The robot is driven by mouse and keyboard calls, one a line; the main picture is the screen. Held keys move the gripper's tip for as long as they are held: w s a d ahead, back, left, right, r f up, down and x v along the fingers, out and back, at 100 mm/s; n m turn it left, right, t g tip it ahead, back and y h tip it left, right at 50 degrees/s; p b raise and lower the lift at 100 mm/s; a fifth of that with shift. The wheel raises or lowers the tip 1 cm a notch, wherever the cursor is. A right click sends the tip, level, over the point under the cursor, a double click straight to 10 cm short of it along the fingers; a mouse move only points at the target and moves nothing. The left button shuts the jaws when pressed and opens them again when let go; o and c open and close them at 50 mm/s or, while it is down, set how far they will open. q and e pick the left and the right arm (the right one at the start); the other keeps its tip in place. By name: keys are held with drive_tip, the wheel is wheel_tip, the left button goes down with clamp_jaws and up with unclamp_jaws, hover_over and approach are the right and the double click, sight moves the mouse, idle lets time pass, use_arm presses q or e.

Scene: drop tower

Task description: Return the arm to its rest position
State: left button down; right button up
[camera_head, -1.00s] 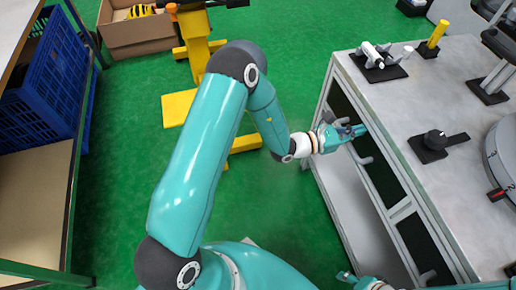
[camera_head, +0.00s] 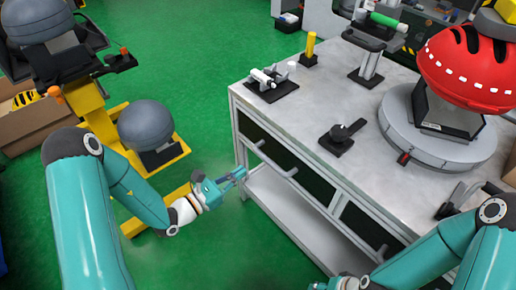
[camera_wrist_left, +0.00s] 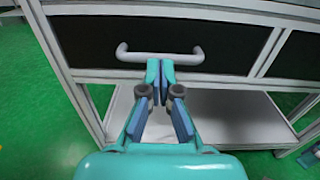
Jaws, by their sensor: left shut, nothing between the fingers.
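My left arm comes in from the left in the head view. Its teal gripper (camera_head: 238,175) is shut and empty, in the air by the left front corner of the workbench (camera_head: 330,110). In the left wrist view the closed fingertips (camera_wrist_left: 160,75) sit just in front of a grey drawer handle (camera_wrist_left: 160,55); I cannot tell whether they touch it. The drawer looks closed. My right arm comes in at the lower right of the head view. Its gripper (camera_head: 335,284) is cut off at the bottom edge, so its fingers are unclear.
On the bench stand a round grey turntable (camera_head: 440,155) with a red helmet (camera_head: 470,65), a black clamp (camera_head: 342,135) and a yellow cylinder (camera_head: 311,45). A yellow stand (camera_head: 95,120) with grey domes is behind my left arm. Green floor lies between.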

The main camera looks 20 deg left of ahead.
use_arm(q)
drive_tip(key=s+d+f+m+g+h, duration=0.2)
drive_tip(key=s+d+f+m+g, duration=0.2)
drive_tip(key=s+d+m+g, duration=0.25)
drive_tip(key=s+d+f+m+g+h, duration=0.2)
drive_tip(key=s+d+f+m+g, duration=0.25)
drive_tip(key=s+g, duration=0.4)
drive_tip(key=s+f+m+g+y, duration=0.3)
drive_tip(key=s+f+m+y, duration=0.15)
drive_tip(key=s, duration=0.55)
drive_tip(key=w+a+f+m+t+y, duration=0.2)
drive_tip(key=a+f+m+y, duration=0.45)
drive_tip(key=m, duration=0.35)
wheel_tip(320, 180, up, 18)
drive_tip(key=w+d+m+t+h+p, duration=0.1)
drive_tip(key=w+m+p, duration=0.1)
drive_tip(key=p, duration=1.6)
drive_tip(key=shift+w+t+p, duration=0.3)
drive_tip(key=shift+w, duration=0.15)
